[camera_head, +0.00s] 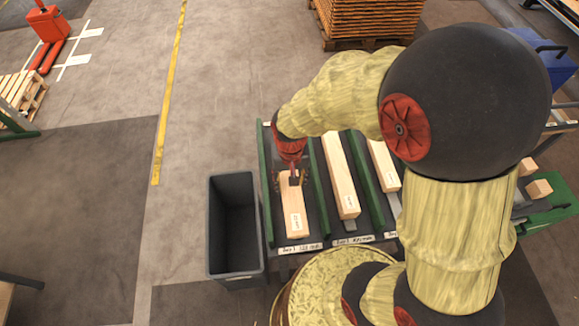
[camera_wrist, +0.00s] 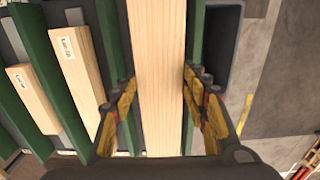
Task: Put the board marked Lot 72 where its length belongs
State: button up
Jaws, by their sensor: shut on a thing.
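A pale wooden board (camera_head: 295,215) with a white label lies lengthwise in the leftmost bay of the rack; the label's print is too small to read surely. My gripper (camera_head: 290,179) is at the board's far part, with its fingers on the board's two sides. In the wrist view my gripper (camera_wrist: 159,78) is shut on this board (camera_wrist: 158,40), which runs straight between the fingers. The rack has green dividers (camera_head: 318,180) and white bay labels (camera_head: 301,248) along its front edge. The held board seems to lie low between the dividers; contact with the bay floor is unclear.
A longer labelled board (camera_head: 339,175) lies in the middle bay and another board (camera_head: 383,164) in the right bay, partly hidden by my arm. A dark grey bin (camera_head: 237,264) stands left of the rack, empty as far as visible. Floor beyond the bin is clear.

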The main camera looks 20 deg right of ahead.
jog(key=w+d+f, duration=0.1)
jog(key=w+f, duration=0.2)
jog(key=w, duration=0.1)
jog(key=w+d+f+b, duration=0.1)
jog(key=w+f, duration=0.2)
jog(key=w, duration=0.1)
jog(key=w+d+f+b, duration=0.1)
jog(key=w+d+f, duration=0.1)
jog(key=w+f, duration=0.1)
jog(key=shift+w+f, duration=0.1)
jog(key=shift+w, duration=0.55)
jog(key=shift+w+f, duration=0.15)
jog(key=shift+f, duration=0.05)
jog(key=shift+w+f+b, duration=0.1)
jog(key=shift+f+b, duration=0.2)
jog(key=shift+f, duration=1.3)
jog(key=shift+f, duration=0.1)
jog(key=o, duration=1.4)
